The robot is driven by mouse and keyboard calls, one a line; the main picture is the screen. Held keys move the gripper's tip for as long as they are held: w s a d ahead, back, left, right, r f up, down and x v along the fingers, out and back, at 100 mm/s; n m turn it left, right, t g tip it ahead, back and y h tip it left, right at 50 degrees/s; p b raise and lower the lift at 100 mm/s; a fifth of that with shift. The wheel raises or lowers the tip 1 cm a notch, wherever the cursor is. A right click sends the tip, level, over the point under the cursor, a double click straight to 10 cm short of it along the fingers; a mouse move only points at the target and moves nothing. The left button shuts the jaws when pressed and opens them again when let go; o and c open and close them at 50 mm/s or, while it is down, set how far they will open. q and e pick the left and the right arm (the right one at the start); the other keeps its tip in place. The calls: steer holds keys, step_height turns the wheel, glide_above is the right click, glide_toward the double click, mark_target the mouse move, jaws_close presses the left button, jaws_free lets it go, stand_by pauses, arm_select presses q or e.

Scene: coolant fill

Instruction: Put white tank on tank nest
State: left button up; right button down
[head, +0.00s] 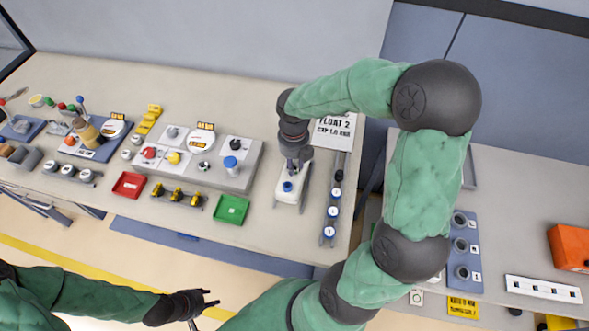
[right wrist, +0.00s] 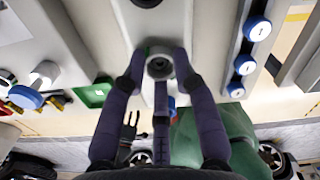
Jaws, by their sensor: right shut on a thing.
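The white tank (head: 291,196) with a blue cap (head: 288,186) stands on the long table, right of the grey panel block. My right gripper (head: 298,163) comes down over its far end. In the right wrist view its fingers (right wrist: 159,65) are shut around a grey round neck (right wrist: 159,68) with a dark centre, on the pale tank body (right wrist: 160,30). I cannot tell whether the tank touches the table. The tank nest cannot be told apart for sure; a pale grey edge shows close beside the tank. My left gripper (head: 212,298) is open and empty before the table's front edge.
The grey block (head: 245,178) with knobs, a green tray (head: 231,210) and a red tray (head: 129,185) are left. A float sign (head: 335,130) is behind. Bare table lies in front.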

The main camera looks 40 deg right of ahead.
mark_target(295, 168)
steer(key=shift+d+f, duration=0.25)
steer(key=shift+f, duration=0.15)
steer(key=shift+w+f+b, duration=0.15)
steer(key=shift+f+b, duration=0.3)
steer(key=shift+f, duration=1.05)
steer(key=shift+f, duration=0.1)
steer(key=c, duration=1)
jaws_free()
steer(key=shift+o, duration=0.2)
step_height(295, 168, up, 12)
steer(key=p, duration=0.3)
